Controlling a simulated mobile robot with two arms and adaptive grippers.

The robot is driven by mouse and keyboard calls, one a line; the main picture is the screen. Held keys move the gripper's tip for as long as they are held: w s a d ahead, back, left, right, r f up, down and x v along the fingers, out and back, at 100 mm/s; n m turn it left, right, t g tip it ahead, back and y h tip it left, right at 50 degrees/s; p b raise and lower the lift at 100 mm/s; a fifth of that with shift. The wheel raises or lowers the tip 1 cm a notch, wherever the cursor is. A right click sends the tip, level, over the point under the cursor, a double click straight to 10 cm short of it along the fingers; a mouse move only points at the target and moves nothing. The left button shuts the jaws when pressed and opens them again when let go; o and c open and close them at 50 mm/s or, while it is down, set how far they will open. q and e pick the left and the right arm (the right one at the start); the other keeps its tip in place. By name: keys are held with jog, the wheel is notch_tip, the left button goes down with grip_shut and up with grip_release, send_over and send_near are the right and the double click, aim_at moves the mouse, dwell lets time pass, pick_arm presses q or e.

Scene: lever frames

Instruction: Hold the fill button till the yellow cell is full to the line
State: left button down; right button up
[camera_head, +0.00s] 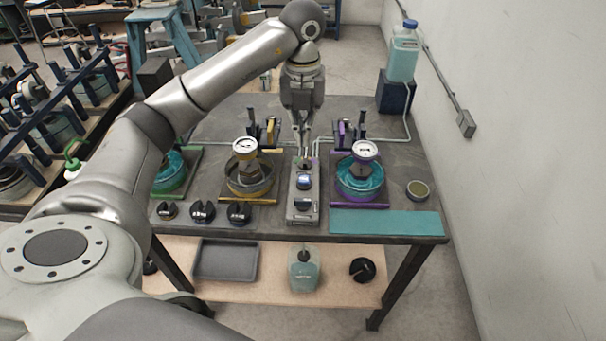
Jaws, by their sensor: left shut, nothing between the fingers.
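The yellow cell (248,189) is a clear round vessel on a yellow-edged base, with a white dial gauge (245,148) above it. It looks mostly clear and dark inside; its liquid level and line are too small to read. A grey control box (302,207) stands to its right, with buttons along its top. My left gripper (304,160) points down, shut and empty, with its fingertips at the far end of this box. The fingers cover the spot below them, so I cannot tell whether they touch or press a button. My right gripper is out of view.
A purple-framed cell (360,190) with teal liquid stands right of the box, a green-framed cell (170,178) at left. A teal mat (386,223) lies front right; a bottle (402,58) stands back right.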

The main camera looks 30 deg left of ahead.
aim_at(304, 180)
pick_arm(q)
jog(key=shift+f, duration=0.15)
notch_tip(304, 180, down, 14)
jog(key=p, duration=0.4)
jog(key=shift+r+p, duration=0.2)
jog(key=shift+p, duration=0.2)
jog(key=shift+f, duration=0.1)
